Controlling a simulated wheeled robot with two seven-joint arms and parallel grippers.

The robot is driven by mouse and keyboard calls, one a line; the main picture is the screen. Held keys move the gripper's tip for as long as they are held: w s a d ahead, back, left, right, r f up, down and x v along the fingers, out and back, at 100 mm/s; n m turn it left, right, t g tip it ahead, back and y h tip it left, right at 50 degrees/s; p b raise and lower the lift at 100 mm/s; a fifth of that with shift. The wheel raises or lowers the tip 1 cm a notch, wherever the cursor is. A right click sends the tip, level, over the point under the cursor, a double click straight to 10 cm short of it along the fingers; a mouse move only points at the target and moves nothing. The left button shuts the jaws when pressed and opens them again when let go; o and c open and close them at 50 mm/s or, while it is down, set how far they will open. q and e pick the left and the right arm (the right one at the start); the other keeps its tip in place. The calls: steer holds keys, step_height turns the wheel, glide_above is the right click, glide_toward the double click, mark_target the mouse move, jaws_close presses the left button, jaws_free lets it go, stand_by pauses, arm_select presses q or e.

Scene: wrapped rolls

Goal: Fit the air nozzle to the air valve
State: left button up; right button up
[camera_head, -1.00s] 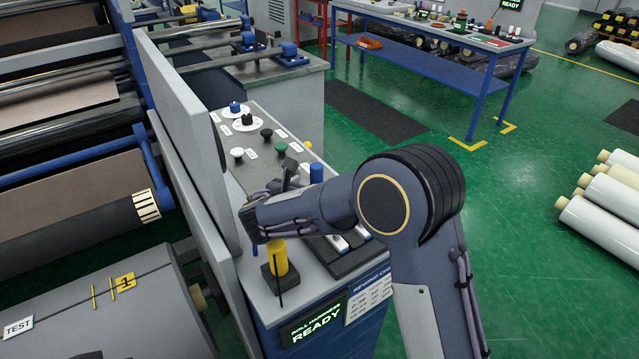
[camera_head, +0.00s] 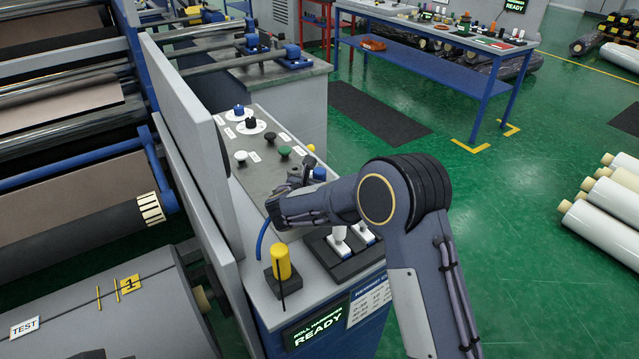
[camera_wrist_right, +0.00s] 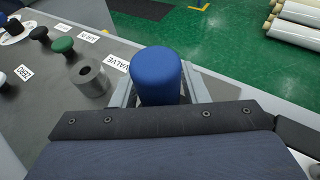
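An upright blue cylinder (camera_wrist_right: 157,77) stands in the middle of the right wrist view. It also shows in the head view (camera_head: 319,173), partly behind my right arm. I take it for the air nozzle's body, but its lower end is hidden. My right gripper (camera_wrist_right: 159,92) has its two grey fingers apart, one on each side of the cylinder; any contact is hard to see. In the head view the right gripper (camera_head: 297,181) is mostly hidden by its wrist. A grey hollow cylinder (camera_wrist_right: 90,78), likely the air valve, stands left of the blue one, beside a "VALVE" label. My left gripper is not in view.
Several knobs, including a green one (camera_head: 285,152) and a white one (camera_head: 240,156), stand on the panel. A yellow post (camera_head: 283,263) on a black block and white-handled switches (camera_head: 339,238) are near its front. A blue hose (camera_head: 262,240) curves beside the post. A grey wall borders the left.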

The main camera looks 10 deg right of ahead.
steer(key=c, duration=0.7)
steer(key=shift+c, duration=0.5)
steer(key=shift+r, duration=0.2)
